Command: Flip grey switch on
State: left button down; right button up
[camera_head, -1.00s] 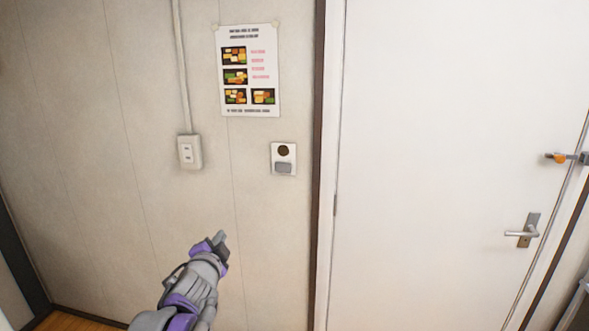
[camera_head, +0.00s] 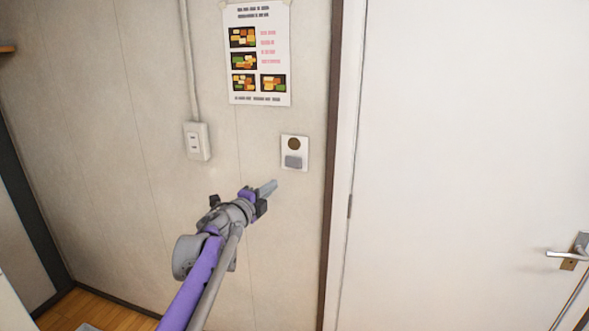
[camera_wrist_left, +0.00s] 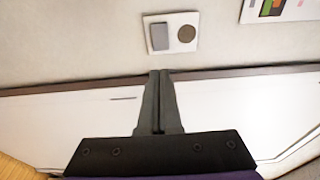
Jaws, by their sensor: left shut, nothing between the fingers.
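The grey switch (camera_head: 293,161) is the lower part of a white wall plate (camera_head: 303,144), below a round brown disc (camera_head: 294,144). In the left wrist view the grey switch (camera_wrist_left: 159,37) sits on the left of the plate, beside the brown disc (camera_wrist_left: 186,34). My left gripper (camera_head: 272,185) is shut and empty, just below and left of the plate in the head view. In the left wrist view its closed fingertips (camera_wrist_left: 160,73) point at the plate with a visible gap. I cannot tell the switch's position. My right gripper is not in view.
A power outlet (camera_head: 197,141) with a conduit is on the wall to the left. A poster (camera_head: 281,90) hangs above the plate. A white door (camera_head: 450,150) with a dark frame edge stands to the right. The wall around the switch is clear.

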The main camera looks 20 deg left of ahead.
pick_arm(q)
jog(key=shift+w, duration=0.1)
jog(key=p, duration=0.3)
send_near(298, 165)
jog(key=w, duration=0.2)
jog(key=w+d, duration=0.1)
jog(key=w, duration=0.2)
jog(key=shift+r, duration=0.15)
jog(key=shift+w+d, duration=0.15)
jog(key=shift+w, duration=0.7)
